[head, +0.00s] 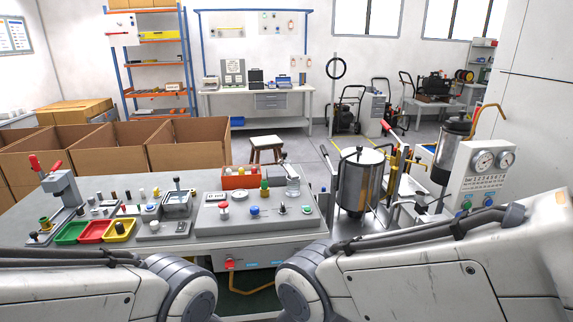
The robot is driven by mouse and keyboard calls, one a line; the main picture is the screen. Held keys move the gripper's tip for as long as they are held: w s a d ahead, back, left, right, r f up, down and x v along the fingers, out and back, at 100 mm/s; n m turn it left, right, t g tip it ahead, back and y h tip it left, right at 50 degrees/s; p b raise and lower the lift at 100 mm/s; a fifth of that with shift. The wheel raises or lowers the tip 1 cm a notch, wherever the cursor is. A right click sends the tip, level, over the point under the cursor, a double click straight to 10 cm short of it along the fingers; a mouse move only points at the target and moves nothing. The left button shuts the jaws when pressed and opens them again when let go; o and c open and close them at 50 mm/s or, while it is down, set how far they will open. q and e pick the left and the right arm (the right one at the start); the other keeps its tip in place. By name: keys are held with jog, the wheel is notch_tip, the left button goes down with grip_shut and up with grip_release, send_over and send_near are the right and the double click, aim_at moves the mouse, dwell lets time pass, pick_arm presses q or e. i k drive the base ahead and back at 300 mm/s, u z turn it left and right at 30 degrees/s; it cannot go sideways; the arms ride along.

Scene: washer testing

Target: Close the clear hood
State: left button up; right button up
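I cannot make out a clear hood with certainty. A small clear, glassy piece (292,185) stands upright at the back right of the grey bench panel and may be part of it. A small grey box-like fixture (178,203) with a dark knob above it sits near the bench middle; whether it has a clear cover is too small to tell. My two arms cross the bottom of the head view, in front of the bench. Neither gripper shows, so their place relative to these things is hidden.
The grey bench (20,224) carries a lever press (62,188), coloured trays (120,231) and a panel with buttons (256,215). A metal cylinder tank (360,181) and a gauge panel (490,178) stand at right. Open cardboard boxes (188,155) line the back left.

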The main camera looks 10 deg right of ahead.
aim_at(290, 171)
jog(key=z, duration=0.4)
jog(key=i, duration=0.55)
jog(key=z, duration=0.65)
jog(key=i, duration=0.75)
jog(key=u, duration=0.5)
jog(key=i, duration=0.7)
jog(key=u, duration=0.5)
